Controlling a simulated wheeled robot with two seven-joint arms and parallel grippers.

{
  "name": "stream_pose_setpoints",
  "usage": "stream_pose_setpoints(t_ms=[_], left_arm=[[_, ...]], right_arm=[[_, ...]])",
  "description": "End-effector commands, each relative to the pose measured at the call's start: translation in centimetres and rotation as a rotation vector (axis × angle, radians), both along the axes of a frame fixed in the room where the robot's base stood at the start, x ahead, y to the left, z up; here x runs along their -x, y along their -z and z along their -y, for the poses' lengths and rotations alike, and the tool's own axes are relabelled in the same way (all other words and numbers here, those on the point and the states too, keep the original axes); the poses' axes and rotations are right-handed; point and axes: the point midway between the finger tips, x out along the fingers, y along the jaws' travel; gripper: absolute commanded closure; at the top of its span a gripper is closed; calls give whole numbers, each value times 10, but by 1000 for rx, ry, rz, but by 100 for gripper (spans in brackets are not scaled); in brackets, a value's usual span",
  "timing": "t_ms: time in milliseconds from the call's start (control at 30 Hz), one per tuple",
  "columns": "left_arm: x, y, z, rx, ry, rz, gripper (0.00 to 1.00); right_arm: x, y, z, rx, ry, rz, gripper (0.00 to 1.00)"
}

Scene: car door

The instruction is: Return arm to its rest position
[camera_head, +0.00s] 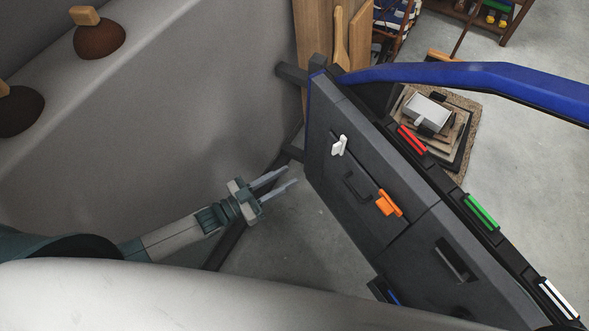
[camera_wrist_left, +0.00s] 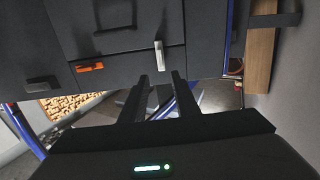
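My left gripper (camera_head: 290,175) reaches in from the left in the head view. Its two fingers are parallel with a clear gap and nothing between them. It points toward the dark grey car door panel (camera_head: 325,178) and is apart from it. In the left wrist view the open fingers (camera_wrist_left: 161,76) also show, with the door panel (camera_wrist_left: 125,68) beyond them. A white handle (camera_head: 339,145) and an orange handle (camera_head: 388,204) sit on the panel; the white handle (camera_wrist_left: 159,56) and orange handle (camera_wrist_left: 90,67) also show in the wrist view. My right gripper is not in view.
The door's blue frame (camera_head: 480,76) extends to the right. Red (camera_head: 412,140) and green (camera_head: 481,212) pieces sit along its top edge. A light grey wall (camera_head: 210,90) stands left. Stacked items lie on a mat (camera_head: 466,120) behind the door.

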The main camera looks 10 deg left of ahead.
Motion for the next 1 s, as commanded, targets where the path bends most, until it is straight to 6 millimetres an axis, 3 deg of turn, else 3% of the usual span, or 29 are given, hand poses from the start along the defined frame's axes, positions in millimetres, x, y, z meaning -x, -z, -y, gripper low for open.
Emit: stream_pose_setpoints(t_ms=[767,867,1000], left_arm=[[5,1,-6,-2,-2,-1,72],[3,9,-8,-15,-19,-13,72],[0,40,-19,-68,-78,-61,72]], right_arm=[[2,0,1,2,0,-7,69],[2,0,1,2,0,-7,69],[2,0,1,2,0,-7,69]])
